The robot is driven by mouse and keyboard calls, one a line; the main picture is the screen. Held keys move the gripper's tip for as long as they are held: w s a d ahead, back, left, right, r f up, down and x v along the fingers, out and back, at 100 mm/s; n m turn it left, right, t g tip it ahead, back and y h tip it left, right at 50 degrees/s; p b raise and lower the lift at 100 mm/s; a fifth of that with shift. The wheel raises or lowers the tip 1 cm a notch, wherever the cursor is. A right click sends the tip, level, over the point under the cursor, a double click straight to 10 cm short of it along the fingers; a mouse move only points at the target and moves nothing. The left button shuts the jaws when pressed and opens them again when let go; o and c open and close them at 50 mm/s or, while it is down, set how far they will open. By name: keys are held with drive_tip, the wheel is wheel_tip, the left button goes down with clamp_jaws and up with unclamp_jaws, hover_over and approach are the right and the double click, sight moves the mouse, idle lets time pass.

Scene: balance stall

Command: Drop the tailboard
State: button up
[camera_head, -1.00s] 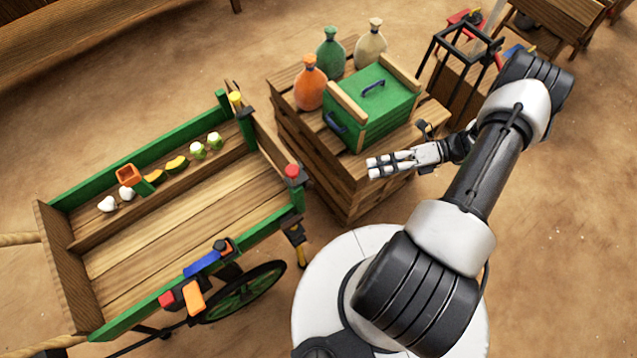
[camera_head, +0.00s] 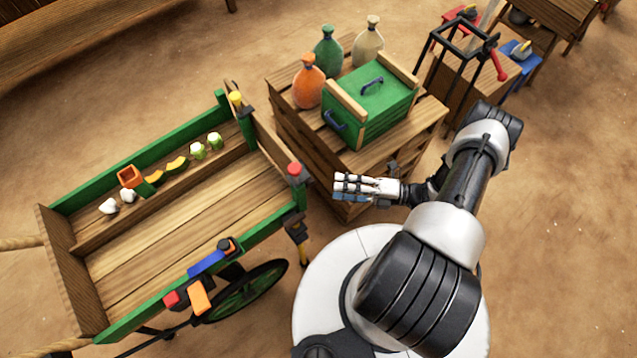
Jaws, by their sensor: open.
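The wooden tailboard (camera_head: 265,135) stands upright across the near-right end of the green-sided cart (camera_head: 165,285). A yellow-topped fitting (camera_head: 236,97) is at its far corner and a red-topped fitting (camera_head: 294,169) at its near corner. My gripper (camera_head: 339,187) is open and empty, pointing left. In the picture it is a short way right of the red-topped fitting, apart from it, and overlaps the front side of the wooden crate. The tailboard's outer face is mostly hidden by the view from above.
The wooden crate (camera_head: 425,125) carries a green box (camera_head: 350,98) and orange, green and cream sacks. A black frame (camera_head: 462,45) stands behind it. The cart's wheel (camera_head: 245,290) is on the near side. Several small items lie along the cart's far side; its floor is otherwise bare.

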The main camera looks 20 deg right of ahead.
sight(314, 184)
drive_tip(key=x, duration=0.7)
drive_tip(key=shift+a, duration=0.15)
drive_tip(key=shift+c, duration=0.4)
clamp_jaws()
